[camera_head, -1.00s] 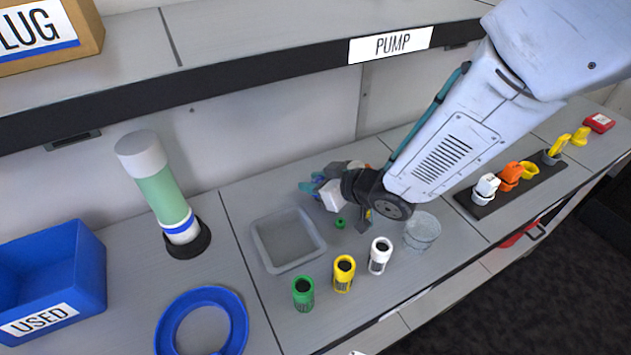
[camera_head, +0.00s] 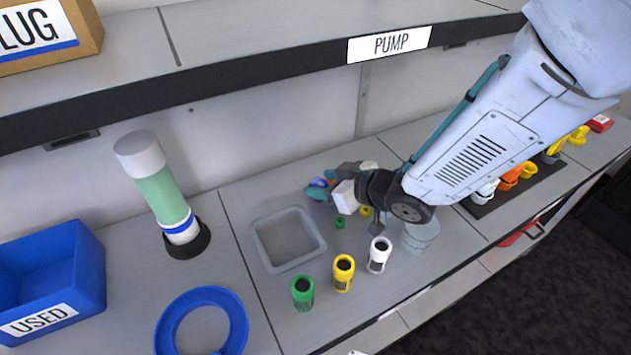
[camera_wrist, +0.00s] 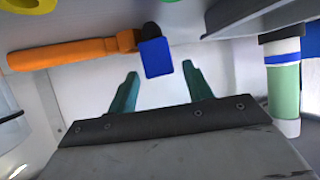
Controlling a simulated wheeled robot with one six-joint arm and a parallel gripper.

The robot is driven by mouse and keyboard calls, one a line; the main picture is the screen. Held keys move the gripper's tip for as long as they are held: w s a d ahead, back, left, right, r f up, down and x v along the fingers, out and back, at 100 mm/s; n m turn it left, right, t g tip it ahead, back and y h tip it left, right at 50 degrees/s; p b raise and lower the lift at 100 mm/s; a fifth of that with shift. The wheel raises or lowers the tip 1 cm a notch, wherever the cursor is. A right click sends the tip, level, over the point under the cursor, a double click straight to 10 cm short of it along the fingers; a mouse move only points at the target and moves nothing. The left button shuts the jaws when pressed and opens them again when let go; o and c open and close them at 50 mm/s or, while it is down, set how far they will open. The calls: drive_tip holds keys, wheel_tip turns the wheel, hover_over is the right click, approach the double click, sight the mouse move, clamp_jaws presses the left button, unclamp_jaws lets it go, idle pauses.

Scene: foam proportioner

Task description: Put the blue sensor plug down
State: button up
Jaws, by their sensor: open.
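The blue sensor plug (camera_wrist: 155,58) is a blue block with a dark rounded end in the wrist view. It lies just beyond and between my open fingertips, with a visible space on either side. In the head view the blue plug (camera_head: 318,182) shows only as a small patch at the fingers, near the back of the counter. My gripper (camera_wrist: 160,72) has its two teal fingers spread. In the head view my gripper (camera_head: 320,188) hangs low over the counter behind the grey tray. Whether the plug rests on the counter I cannot tell.
An orange-handled object (camera_wrist: 75,52) lies close beside the plug. The grey tray (camera_head: 262,252), green (camera_head: 303,293), yellow (camera_head: 343,273) and white (camera_head: 379,255) containers and a clear cup (camera_head: 421,236) stand nearby. A green cylinder (camera_head: 162,195) stands left.

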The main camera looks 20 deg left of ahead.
drive_tip(key=v, duration=0.8)
drive_tip(key=shift+d, duration=0.25)
drive_tip(key=shift+r, duration=0.1)
drive_tip(key=w+d+r+m+t+h, duration=0.45)
drive_tip(key=w+d, duration=0.25)
drive_tip(key=d, duration=0.5)
drive_tip(key=d+r+m+h, duration=0.4)
drive_tip(key=d+h, duration=0.2)
drive_tip(key=d, duration=0.7)
drive_tip(key=s+d+r+m+g+h, duration=0.1)
drive_tip(key=s+d+r+m+g, duration=0.1)
drive_tip(key=s+d, duration=0.3)
drive_tip(key=s+d+r+m+g+h, duration=0.1)
drive_tip(key=s+d, duration=0.5)
drive_tip(key=s, duration=0.6)
drive_tip(key=shift+d+r+m+g, duration=0.2)
drive_tip(key=shift+r+m+g, duration=0.55)
drive_tip(key=shift+m+g, duration=0.35)
drive_tip(key=shift+o, duration=0.4)
drive_tip(key=s+g, duration=0.2)
drive_tip(key=s, duration=0.4)
drive_tip(key=shift+r+m+y, duration=0.35)
drive_tip(key=shift+r+y, duration=0.1)
